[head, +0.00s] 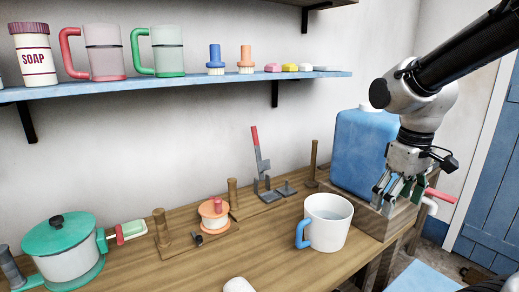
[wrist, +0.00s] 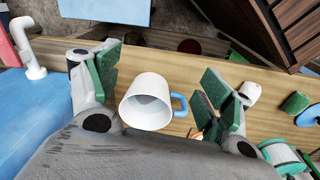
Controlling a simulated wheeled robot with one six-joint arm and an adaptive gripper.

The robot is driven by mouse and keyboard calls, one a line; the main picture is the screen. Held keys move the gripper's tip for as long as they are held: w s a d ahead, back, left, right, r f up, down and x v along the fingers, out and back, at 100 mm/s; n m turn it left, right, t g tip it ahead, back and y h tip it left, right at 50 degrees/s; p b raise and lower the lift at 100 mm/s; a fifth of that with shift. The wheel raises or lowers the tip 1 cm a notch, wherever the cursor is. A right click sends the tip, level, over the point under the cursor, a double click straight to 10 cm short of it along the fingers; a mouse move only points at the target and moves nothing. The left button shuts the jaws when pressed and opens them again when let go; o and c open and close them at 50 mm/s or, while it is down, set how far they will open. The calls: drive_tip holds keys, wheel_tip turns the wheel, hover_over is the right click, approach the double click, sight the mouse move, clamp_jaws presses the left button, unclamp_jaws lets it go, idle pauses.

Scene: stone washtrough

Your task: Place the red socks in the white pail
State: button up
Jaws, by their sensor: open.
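I see no red socks and no vessel that is clearly a pail in either view. A white mug-shaped vessel (head: 328,232) with a blue handle stands upright on the wooden bench; it also shows in the wrist view (wrist: 146,112), between and beyond my fingers. Its inside looks pale grey. My gripper (head: 402,190) hangs at the right end of the bench, in front of the blue canister and to the right of the white vessel. Its green-padded fingers (wrist: 165,85) are spread apart, with nothing held between them.
A blue canister (head: 362,150) stands on a wooden stand beside a red-handled tap (head: 440,195). A green-lidded pot (head: 62,245), an orange spool (head: 214,212) and a red-handled clamp (head: 262,165) occupy the bench. A blue shelf (head: 180,86) above holds mugs, brushes and soaps.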

drive_tip(key=s+d+r+m+t, duration=0.3)
drive_tip(key=s+d+r+m, duration=0.1)
drive_tip(key=s, duration=0.5)
drive_tip(key=shift+d+r+m+t, duration=0.3)
drive_tip(key=shift+d+r+m, duration=0.1)
drive_tip(key=shift+d+r, duration=0.35)
